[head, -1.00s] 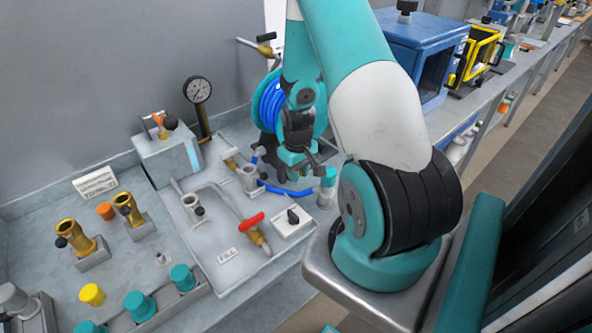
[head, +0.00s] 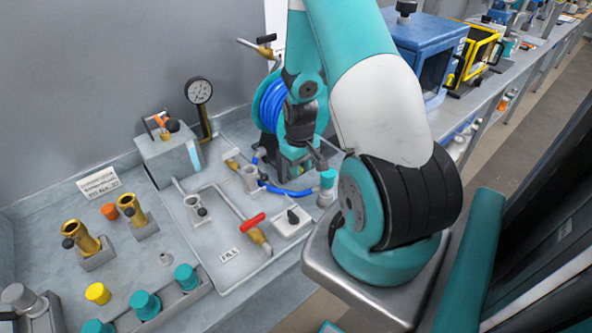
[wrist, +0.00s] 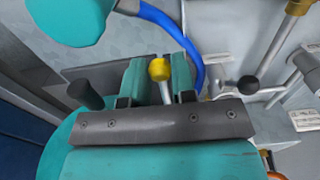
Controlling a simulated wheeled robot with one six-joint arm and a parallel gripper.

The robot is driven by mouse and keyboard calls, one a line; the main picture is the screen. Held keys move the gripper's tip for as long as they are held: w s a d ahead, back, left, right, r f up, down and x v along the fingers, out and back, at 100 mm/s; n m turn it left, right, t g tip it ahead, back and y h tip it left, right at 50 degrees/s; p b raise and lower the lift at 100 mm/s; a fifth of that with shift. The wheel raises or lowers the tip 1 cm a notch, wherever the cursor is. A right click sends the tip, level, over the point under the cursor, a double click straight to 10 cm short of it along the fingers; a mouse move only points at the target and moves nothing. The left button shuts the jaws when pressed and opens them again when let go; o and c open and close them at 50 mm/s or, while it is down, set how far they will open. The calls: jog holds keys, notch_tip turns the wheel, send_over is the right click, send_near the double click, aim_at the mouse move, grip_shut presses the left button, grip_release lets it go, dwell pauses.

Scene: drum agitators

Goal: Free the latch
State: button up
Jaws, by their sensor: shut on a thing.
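In the wrist view, a small yellow knob (wrist: 159,69) on a pale metal pin (wrist: 165,93) stands between the two fingers of my gripper (wrist: 155,85). It looks like the latch's handle, though no label confirms this. The jaws are shut on the pin just below the knob. In the head view my gripper (head: 296,158) is low in front of the blue hose reel (head: 271,103). Its fingertips and the knob are hidden there by my own wrist.
A blue hose (head: 290,191) curves beside my gripper to a teal-capped post (head: 327,180). A valve with a red handle (head: 253,222), a small switch box (head: 292,221) and a pressure gauge (head: 199,91) stand nearby. Brass fittings (head: 82,238) are at the left.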

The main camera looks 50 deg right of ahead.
jog(key=shift+w+d+r+p, duration=0.1)
jog(key=shift+w+r+p, duration=0.05)
jog(key=shift+r+p, duration=0.65)
jog(key=shift+w+r+p, duration=0.1)
jog(key=shift+r+p, duration=0.4)
jog(key=shift+r, duration=0.45)
jog(key=shift+w+d+r+p, duration=0.1)
jog(key=shift+w+r+p, duration=0.2)
jog(key=shift+r+p, duration=0.2)
jog(key=shift+w+d+r+p, duration=0.1)
jog(key=shift+w+r+p, duration=0.25)
jog(key=shift+r, duration=0.25)
jog(key=o, duration=0.8)
jog(key=shift+s+a, duration=0.1)
jog(key=shift+f, duration=0.1)
